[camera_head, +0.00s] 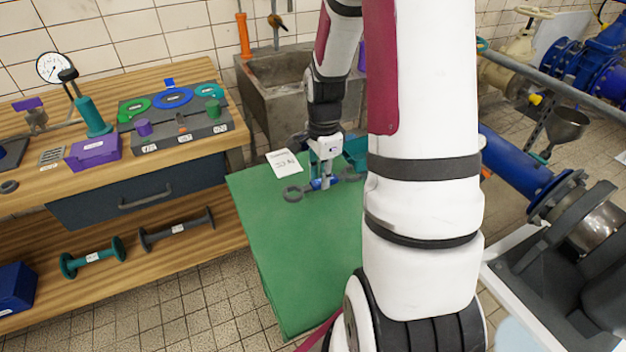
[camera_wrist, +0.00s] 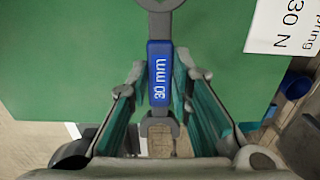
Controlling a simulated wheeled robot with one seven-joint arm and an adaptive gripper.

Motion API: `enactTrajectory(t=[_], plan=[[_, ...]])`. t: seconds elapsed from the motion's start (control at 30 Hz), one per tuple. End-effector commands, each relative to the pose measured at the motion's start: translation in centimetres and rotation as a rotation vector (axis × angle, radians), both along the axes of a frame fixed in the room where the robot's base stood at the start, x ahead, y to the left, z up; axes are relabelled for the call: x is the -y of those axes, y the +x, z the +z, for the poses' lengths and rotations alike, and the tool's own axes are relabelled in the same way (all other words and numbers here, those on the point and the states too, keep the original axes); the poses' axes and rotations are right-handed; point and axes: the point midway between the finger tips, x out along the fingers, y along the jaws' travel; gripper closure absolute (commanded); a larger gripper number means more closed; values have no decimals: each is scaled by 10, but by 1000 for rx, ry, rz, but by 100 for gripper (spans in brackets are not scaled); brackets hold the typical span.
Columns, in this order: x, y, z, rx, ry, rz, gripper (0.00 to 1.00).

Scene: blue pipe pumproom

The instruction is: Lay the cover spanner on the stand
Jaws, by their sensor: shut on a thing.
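The spanner has a grey ring end (camera_head: 293,193), a grey open end and a blue sleeve marked "30 mm" (camera_wrist: 160,78). My gripper (camera_head: 324,182) is shut on the blue sleeve, with teal-padded fingers on both sides of it in the wrist view. The spanner lies about level over the green top (camera_head: 285,245), which seems to be the stand. I cannot tell whether the spanner touches that top. My arm hides the right part of the green top in the head view.
A white card (camera_head: 284,163), marked "30 N" in the wrist view, lies at the green top's back left. A wooden bench (camera_head: 225,110) with tools stands left. A concrete sink (camera_head: 275,92) is behind. Blue pipework (camera_head: 520,165) stands right. The green top's front left is clear.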

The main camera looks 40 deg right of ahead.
Motion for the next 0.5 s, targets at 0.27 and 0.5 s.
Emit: enactTrajectory(t=[0.27, 0.5], plan=[[0, 30, -3, 0, 0, 0, 100], [-1, 29, -29, -4, 2, -1, 100]])
